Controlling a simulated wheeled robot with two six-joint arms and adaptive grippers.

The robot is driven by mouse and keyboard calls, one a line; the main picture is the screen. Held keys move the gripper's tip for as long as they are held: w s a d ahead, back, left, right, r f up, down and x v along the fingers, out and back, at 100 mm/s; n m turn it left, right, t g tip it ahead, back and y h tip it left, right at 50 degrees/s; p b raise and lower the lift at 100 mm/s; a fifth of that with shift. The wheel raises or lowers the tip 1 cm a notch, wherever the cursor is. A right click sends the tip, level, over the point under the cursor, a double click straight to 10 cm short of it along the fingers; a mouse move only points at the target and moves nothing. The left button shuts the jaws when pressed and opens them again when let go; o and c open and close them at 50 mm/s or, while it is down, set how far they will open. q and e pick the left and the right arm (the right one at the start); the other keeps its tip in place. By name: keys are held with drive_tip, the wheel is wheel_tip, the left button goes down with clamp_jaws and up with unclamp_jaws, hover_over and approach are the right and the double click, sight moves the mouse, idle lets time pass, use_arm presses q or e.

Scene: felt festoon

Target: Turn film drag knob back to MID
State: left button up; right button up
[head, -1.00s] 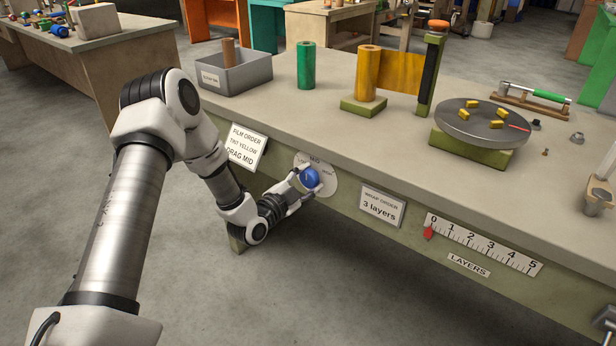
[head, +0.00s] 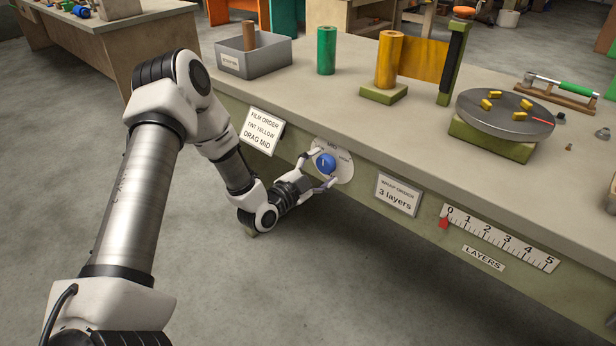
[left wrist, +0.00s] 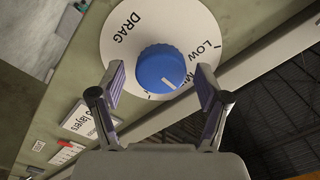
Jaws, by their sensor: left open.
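The blue film drag knob (head: 326,163) sits on a round white dial (head: 345,170) on the bench's front face. In the left wrist view the knob (left wrist: 160,67) has a white pointer mark pointing down and slightly right. The dial (left wrist: 118,48) reads DRAG and Low; another label starting with M is partly hidden by a finger. My left gripper (head: 319,170) is open, with one finger on each side of the knob. In the left wrist view the gripper (left wrist: 160,82) shows gaps between the fingers and the knob. My right gripper is out of view.
A film order sign (head: 262,130) reads DRAG MID, left of the dial. A 3 layers sign (head: 397,194) and a layers scale (head: 498,237) are to the right. On the bench stand a grey bin (head: 253,58), a green roll (head: 326,50), a yellow roll (head: 389,60) and a turntable (head: 504,114).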

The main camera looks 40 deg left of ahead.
use_arm(q)
drive_tip(key=s, duration=1)
drive_tip(key=shift+s+a, duration=0.2)
drive_tip(key=shift+a, duration=0.15)
